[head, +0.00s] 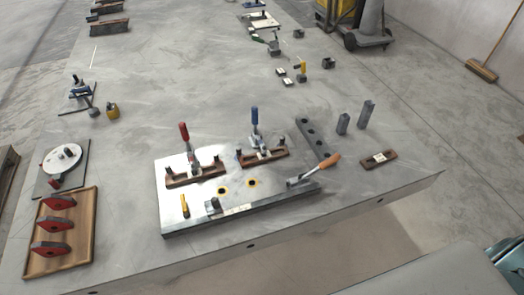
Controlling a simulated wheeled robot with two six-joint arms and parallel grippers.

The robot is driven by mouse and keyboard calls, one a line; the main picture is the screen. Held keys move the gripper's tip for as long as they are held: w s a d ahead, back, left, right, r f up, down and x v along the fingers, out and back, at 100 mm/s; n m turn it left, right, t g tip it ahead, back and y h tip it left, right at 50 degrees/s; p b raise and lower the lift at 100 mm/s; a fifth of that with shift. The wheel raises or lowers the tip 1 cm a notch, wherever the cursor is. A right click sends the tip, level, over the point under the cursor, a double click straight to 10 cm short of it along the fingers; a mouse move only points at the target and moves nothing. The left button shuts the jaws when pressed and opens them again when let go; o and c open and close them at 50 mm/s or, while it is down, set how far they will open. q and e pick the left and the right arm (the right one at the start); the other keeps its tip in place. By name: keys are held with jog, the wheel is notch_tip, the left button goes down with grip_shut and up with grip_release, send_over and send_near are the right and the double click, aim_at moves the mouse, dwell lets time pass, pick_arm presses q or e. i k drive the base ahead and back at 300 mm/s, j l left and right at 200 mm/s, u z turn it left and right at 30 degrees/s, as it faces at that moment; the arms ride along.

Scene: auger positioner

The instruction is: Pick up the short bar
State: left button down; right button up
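Neither of my grippers shows in the head view. A short brown bar-like piece (378,159) with a pale label lies flat on the grey table, near its right edge. A longer dark bar with holes (315,138) lies to its left, beside the metal fixture plate (240,205). Two small dark upright blocks (343,124) and (366,114) stand behind the brown piece. I cannot tell for sure which of these is the short bar. Nothing is seen holding any of them.
The plate carries two red- and blue-handled clamps (184,135) (255,120) on brown bars. An orange-handled tool (328,162) lies at its right edge. A wooden tray (88,225) with red-and-black pieces is at left, below a round white disc (62,158). The table's middle back is mostly clear.

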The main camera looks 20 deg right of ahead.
aim_at(379, 159)
jog(key=l+z, duration=0.1)
jog(key=z, duration=0.4)
jog(key=l+z, duration=0.1)
jog(key=z, duration=0.35)
jog(key=l+z, duration=0.1)
jog(key=z, duration=0.4)
jog(key=k+l+u, duration=0.15)
jog(key=l+u, duration=0.25)
jog(key=k+l+u, duration=0.15)
jog(key=u, duration=0.25)
jog(key=k+l, duration=0.05)
